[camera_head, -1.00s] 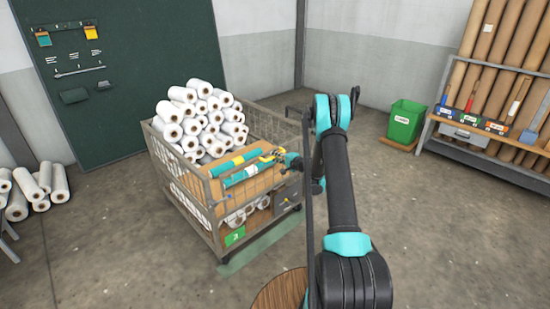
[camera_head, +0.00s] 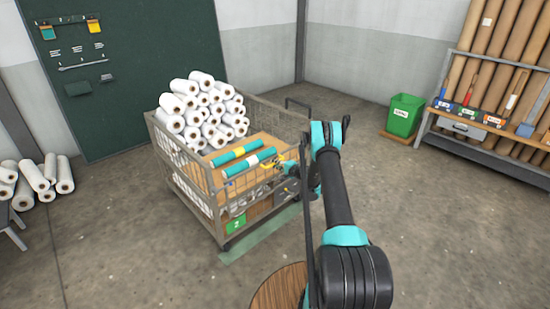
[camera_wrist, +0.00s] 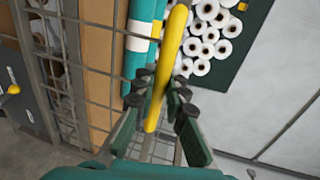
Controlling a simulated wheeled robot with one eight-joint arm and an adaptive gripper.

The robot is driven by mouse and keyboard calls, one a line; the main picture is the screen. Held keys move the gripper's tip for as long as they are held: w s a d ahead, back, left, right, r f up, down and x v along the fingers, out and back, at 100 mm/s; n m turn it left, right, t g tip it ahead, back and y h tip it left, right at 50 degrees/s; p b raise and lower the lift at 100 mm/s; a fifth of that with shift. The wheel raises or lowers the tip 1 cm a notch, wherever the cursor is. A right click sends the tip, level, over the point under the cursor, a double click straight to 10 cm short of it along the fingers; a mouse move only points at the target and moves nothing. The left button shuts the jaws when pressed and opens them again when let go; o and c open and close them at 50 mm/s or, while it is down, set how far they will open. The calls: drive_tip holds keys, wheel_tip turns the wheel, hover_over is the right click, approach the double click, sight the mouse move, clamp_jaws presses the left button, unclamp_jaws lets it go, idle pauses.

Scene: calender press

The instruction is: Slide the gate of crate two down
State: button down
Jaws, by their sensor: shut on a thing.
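Crate two (camera_head: 219,225) is a wire-mesh cage cart with a green number label low on its front. Its mesh front gate (camera_head: 248,184) stands low, with two teal rolls (camera_head: 248,162) in view above it. My gripper (camera_head: 281,165) is at the right part of the gate's top, shut on a yellow bar-like handle. In the wrist view the yellow handle (camera_wrist: 174,50) passes between the dark fingertips of my gripper (camera_wrist: 160,88). The mesh and teal rolls are close to its left. The gate's lower edge is hard to make out.
White rolls (camera_head: 205,108) are piled in the back of the crate. A green bin (camera_head: 403,115) and a rack of brown rolls (camera_head: 490,70) stand right. More white rolls (camera_head: 45,178) lie at far left. The floor in front of the crate is mostly clear.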

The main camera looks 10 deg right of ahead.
drive_tip(key=shift+f, duration=0.9)
drive_tip(key=c, duration=1.6)
unclamp_jaws()
drive_tip(key=shift+o, duration=0.2)
drive_tip(key=shift+s+d+r, duration=0.1)
drive_tip(key=v, duration=0.7)
drive_tip(key=shift+s+d, duration=0.1)
drive_tip(key=shift+s, duration=0.05)
